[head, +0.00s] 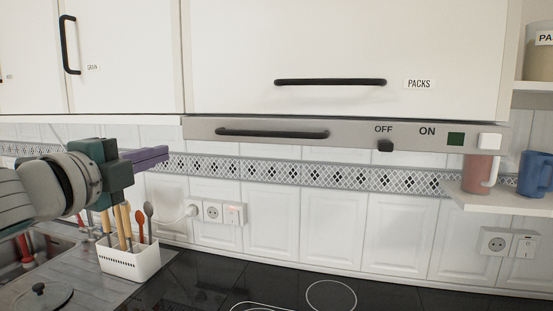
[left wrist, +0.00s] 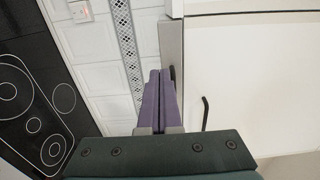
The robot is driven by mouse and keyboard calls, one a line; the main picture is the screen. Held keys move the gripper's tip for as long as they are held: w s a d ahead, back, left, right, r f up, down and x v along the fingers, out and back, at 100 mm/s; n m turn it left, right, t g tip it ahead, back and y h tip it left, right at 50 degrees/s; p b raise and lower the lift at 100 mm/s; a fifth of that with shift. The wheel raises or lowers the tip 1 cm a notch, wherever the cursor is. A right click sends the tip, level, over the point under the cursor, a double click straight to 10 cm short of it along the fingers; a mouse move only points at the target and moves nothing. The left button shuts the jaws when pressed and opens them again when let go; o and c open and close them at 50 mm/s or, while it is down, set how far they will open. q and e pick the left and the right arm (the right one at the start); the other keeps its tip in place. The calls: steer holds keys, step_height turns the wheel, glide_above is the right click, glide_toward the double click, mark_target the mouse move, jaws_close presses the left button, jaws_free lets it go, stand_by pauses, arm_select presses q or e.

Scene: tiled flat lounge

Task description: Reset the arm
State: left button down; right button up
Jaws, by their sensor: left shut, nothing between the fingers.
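My left gripper (head: 150,158) comes in from the left in the head view, above the utensil holder and in front of the tiled wall. Its purple fingers point right and are shut with nothing between them. In the left wrist view the shut fingers (left wrist: 160,100) show close together, with the hood's edge and the tiles behind them. My right gripper is in neither view.
A white utensil holder (head: 130,262) stands under my left gripper. A range hood (head: 350,133) with a black handle juts out below the white cupboard (head: 340,50). The black hob (head: 270,290) is clear. A shelf (head: 500,200) at the right bears mugs.

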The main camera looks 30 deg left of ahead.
arm_select(q)
steer(key=s+d+f+n+g, duration=0.4)
steer(key=s+d+f+n, duration=0.15)
steer(key=f, duration=0.25)
steer(key=s+d+f+n+g, duration=0.4)
steer(key=s+d+f, duration=0.15)
steer(key=f, duration=0.25)
steer(key=s+d+f+n+g+h, duration=0.4)
steer(key=s+d+g+h, duration=0.15)
steer(key=s+d, duration=0.65)
step_height(320, 180, up, 23)
steer(key=w+p, duration=0.1)
steer(key=p, duration=2.2)
steer(key=shift+w+a+r+y+p, duration=0.15)
steer(key=shift+a+r+y+p, duration=0.1)
steer(key=shift+y+p, duration=0.1)
steer(key=shift+f+m, duration=0.15)
steer(key=shift+m, duration=0.1)
